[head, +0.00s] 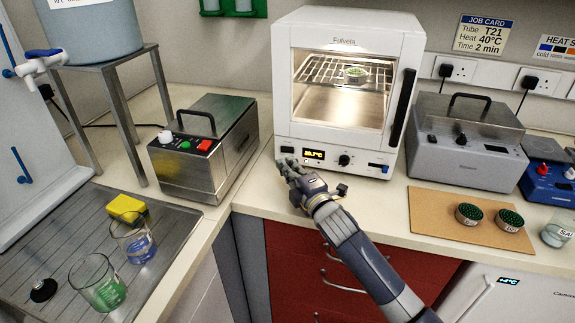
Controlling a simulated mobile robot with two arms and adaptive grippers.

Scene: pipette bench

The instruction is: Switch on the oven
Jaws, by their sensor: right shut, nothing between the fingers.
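The white oven (410,45) stands on the bench in the upper middle, with its door shut. Its inside is lit, and a small round rack with a green top (355,74) sits on the wire shelf. A small dark part (287,150) shows at the lower left of the front. My right gripper (284,163) is shut and empty, close in front of that lower left corner. I cannot tell whether it touches the oven. My left gripper is out of view.
A metal bath (205,150) with coloured buttons stands left of the oven. A grey lidded bath (465,140) stands to the right. In front of it, a brown mat (432,213) bears two round racks. Beakers and a yellow sponge (125,207) are on the drainer at left.

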